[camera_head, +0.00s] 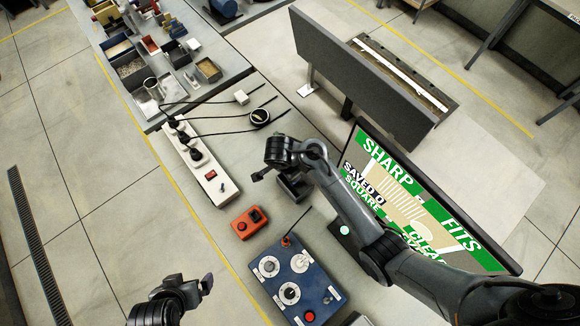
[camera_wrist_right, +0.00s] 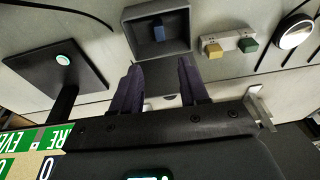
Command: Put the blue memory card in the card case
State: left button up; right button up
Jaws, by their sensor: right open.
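The blue memory card (camera_wrist_right: 158,33) shows in the right wrist view inside an open dark grey tray (camera_wrist_right: 183,25). A pale strip (camera_wrist_right: 230,41) holding a yellow block and a green block lies beside the tray; it looks like the card case. In the head view the tray (camera_head: 294,189) is partly under my right arm, and the card and strip are hidden. My right gripper (camera_wrist_right: 160,64) is open and empty, its fingers pointing toward the tray and apart from the card. It also shows in the head view (camera_head: 259,176). My left gripper (camera_head: 206,283) is at the bottom, away from these things.
A monitor (camera_head: 415,205) stands right of the tray. A blue control box (camera_head: 296,285), an orange box (camera_head: 250,222) and a white power strip (camera_head: 198,165) with black cables surround the spot. A round mirror-like disc (camera_wrist_right: 295,33) lies beyond the pale strip. Several bins stand at the back.

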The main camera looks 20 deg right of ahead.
jog(key=s+d+r+n+t, duration=0.1)
jog(key=s+d+r+n, duration=0.1)
jog(key=s+n, duration=0.3)
jog(key=s+d+r+n+y, duration=0.1)
jog(key=s+d+r+n, duration=0.2)
jog(key=s+n, duration=0.3)
jog(key=s+d+r+n+t+y, duration=0.1)
jog(key=s+n, duration=0.4)
jog(key=s, duration=0.5)
jog(key=shift+s+d+r+n+t, duration=0.3)
jog(key=shift+d+r, duration=0.45)
jog(key=shift+d, duration=0.3)
